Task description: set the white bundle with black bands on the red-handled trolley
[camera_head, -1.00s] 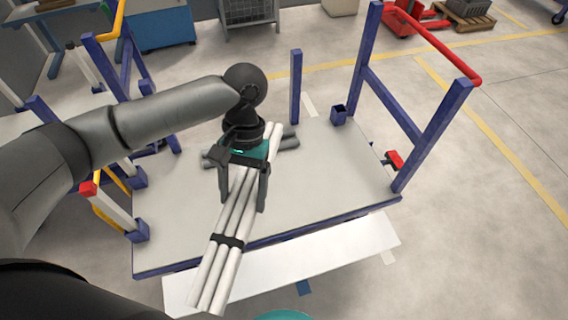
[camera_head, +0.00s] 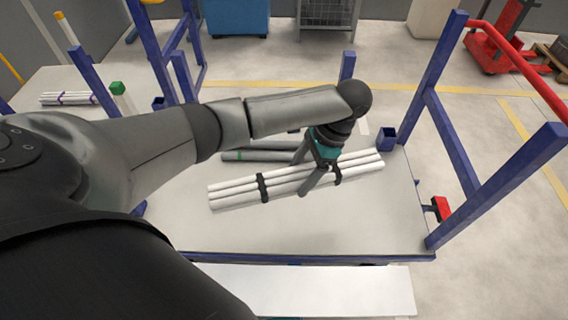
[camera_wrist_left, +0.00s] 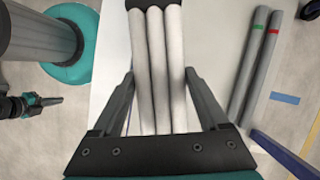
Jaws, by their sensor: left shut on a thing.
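The white bundle with black bands (camera_head: 230,194) lies slantwise over the deck of the red-handled trolley (camera_head: 225,230). My left gripper (camera_head: 299,179) is shut on it between its two bands. In the left wrist view the white tubes (camera_wrist_left: 157,75) run between the two fingers. Whether the bundle touches the deck or hangs just above it, I cannot tell. The trolley's red handle (camera_head: 520,62) is at the right on blue posts. A small dark and teal part at the left of the wrist view looks like my right gripper (camera_wrist_left: 48,104); its jaws are too small to read.
Grey pipes (camera_head: 250,156) with a green mark lie on the deck just behind the bundle. Blue corner posts (camera_head: 347,66) stand around the deck. At the left, another trolley carries a white bundle with purple bands (camera_head: 67,98). The deck's front is clear.

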